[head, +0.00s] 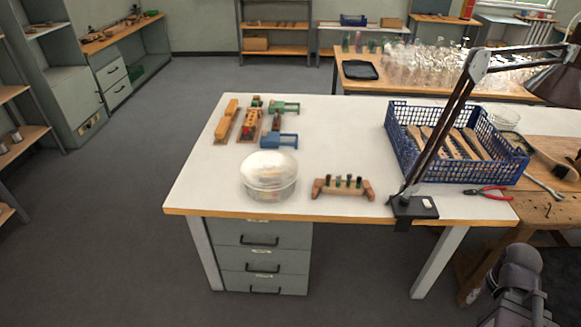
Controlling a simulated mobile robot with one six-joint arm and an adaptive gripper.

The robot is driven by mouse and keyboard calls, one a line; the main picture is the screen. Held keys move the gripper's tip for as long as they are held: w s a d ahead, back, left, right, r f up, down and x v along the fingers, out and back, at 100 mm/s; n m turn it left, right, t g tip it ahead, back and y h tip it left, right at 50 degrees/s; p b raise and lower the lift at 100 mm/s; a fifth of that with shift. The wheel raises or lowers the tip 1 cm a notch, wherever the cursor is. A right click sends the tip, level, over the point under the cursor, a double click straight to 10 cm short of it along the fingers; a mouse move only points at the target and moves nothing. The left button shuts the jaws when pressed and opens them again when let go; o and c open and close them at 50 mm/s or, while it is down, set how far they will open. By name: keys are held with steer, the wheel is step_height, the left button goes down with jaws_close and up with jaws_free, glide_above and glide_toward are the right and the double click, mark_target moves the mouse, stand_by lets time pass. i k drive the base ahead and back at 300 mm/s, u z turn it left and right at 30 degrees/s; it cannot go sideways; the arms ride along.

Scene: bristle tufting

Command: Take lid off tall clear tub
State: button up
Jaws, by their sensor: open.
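A round clear tub (269,188) stands upright near the front edge of the white-topped workbench, left of centre. The tub's contents are too blurred to make out. Another clear, round container (503,117) stands at the back right, partly hidden behind the blue crate; I cannot tell whether it has a lid. A grey part of my arm shows at the bottom right, beyond the bench's front edge and well away from the tub. My gripper's fingers are not visible.
A wooden rack (343,188) with several upright pieces stands right of the tub. Small orange, green and blue tools (280,141) lie behind it. A black lamp arm, clamped at its base (413,207), crosses before the blue crate (455,180). Red pliers (488,192) lie farther right.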

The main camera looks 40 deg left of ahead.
mark_target(267, 169)
steer(key=z, duration=1.2)
steer(key=k, duration=1.15)
steer(key=u, duration=2.1)
